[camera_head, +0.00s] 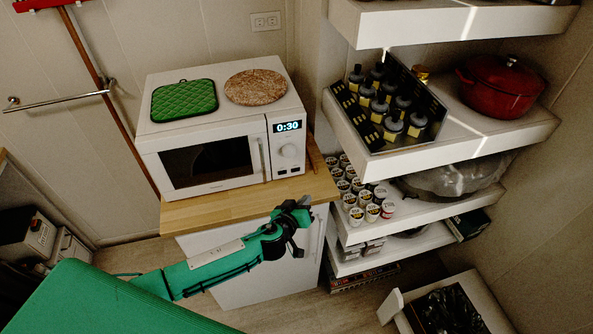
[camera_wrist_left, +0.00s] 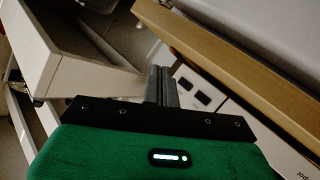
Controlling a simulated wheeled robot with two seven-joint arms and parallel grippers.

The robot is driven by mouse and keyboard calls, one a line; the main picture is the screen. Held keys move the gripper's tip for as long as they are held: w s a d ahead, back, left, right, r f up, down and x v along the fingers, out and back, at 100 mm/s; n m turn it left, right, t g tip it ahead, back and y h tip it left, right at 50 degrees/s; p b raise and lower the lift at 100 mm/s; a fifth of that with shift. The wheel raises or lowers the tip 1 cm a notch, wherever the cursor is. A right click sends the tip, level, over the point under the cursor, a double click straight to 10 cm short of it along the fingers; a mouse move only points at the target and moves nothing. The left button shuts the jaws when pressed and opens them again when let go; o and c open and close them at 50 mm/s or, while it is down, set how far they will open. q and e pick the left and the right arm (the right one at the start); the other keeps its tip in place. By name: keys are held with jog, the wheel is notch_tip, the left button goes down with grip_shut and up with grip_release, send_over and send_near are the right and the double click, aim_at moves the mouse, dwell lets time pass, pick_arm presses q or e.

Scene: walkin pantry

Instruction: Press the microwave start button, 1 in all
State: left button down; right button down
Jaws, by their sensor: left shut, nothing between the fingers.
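The white microwave (camera_head: 258,160) stands on the wooden counter, its door shut and its display (camera_head: 287,127) reading 0:30. Its control panel has a round dial (camera_head: 288,151) and two small dark buttons low down, the right one (camera_head: 295,169) and the left one (camera_head: 282,172). The two buttons also show in the left wrist view (camera_wrist_left: 203,98); their labels are too small to read. My left gripper (camera_head: 303,205) is shut and empty, in front of the counter edge and below the panel. In the wrist view its fingertips (camera_wrist_left: 163,72) appear beside the buttons; contact cannot be told. My right gripper is out of view.
The wooden counter (camera_head: 190,217) juts out under the microwave. A green pad (camera_head: 184,100) and a round brown board (camera_head: 256,87) lie on top. White shelves (camera_head: 470,140) with a bottle crate (camera_head: 430,105), cups and a red pot (camera_head: 501,84) stand at the right.

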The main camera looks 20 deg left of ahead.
aim_at(296, 170)
pick_arm(q)
jog(key=w+a, duration=0.1)
jog(key=w, duration=0.1)
jog(key=w+a, duration=0.3)
jog(key=w, duration=0.1)
jog(key=shift+w+a+f, duration=0.1)
jog(key=shift+a+f, duration=0.05)
jog(key=shift+w+a+b, duration=0.3)
jog(key=shift+w+a, duration=0.05)
jog(key=shift+w, duration=0.25)
dwell(0.6)
dwell(1.0)
